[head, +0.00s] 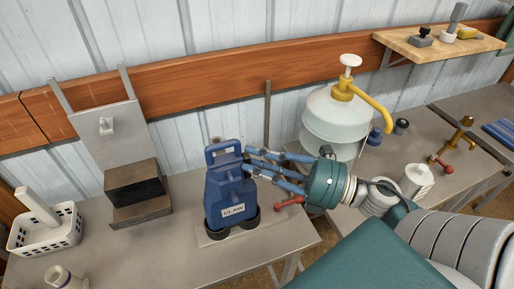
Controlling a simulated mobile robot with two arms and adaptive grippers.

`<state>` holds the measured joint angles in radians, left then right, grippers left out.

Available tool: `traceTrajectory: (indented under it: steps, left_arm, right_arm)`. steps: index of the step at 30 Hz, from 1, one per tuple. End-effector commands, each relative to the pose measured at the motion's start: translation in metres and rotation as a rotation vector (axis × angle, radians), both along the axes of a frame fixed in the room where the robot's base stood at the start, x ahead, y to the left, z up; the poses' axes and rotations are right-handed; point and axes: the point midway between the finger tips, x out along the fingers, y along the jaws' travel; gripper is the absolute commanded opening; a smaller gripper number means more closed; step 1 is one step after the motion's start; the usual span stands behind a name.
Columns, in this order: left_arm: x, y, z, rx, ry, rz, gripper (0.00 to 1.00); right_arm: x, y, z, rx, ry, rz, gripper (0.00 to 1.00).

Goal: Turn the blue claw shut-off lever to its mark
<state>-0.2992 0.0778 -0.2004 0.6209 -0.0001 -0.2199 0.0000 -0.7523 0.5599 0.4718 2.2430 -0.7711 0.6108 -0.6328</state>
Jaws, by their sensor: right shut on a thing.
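The blue claw (215,186) stands upright on the grey bench, with a white CLAW label on its front and dark round cups at its foot. A red-handled lever (289,202) sticks out at its lower right; I cannot make out its mark. My right gripper (248,161) reaches in from the right with its blue fingers at the claw's upper right side. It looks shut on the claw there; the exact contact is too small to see. The fingers are above the red handle and apart from it. My left gripper is not in view.
A white basket (57,236) and a grey stand with a dark block (134,184) are on the left. A large pump bottle (333,122) stands behind my right wrist. A brass tap (461,137) and white jug (416,180) are further right. The bench's front middle is clear.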

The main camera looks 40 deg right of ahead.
Motion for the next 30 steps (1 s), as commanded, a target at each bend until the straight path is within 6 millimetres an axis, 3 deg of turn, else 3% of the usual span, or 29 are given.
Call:
traceTrajectory:
  steps: [11,12,15,30]
  left_arm:
    - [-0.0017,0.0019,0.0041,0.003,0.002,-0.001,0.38]
    - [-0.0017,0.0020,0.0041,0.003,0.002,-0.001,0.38]
    - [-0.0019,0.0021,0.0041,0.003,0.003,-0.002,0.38]
    - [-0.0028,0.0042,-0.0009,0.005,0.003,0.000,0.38]
  right_arm:
    - [0.0007,-0.0002,0.0007,0.006,0.015,-0.001,0.00]
    - [0.0007,-0.0002,0.0007,0.006,0.015,-0.001,0.25]
    - [0.0007,-0.0002,0.0007,0.006,0.015,-0.001,0.42]
    - [0.0004,0.0001,-0.0018,0.003,0.005,0.000,0.42]
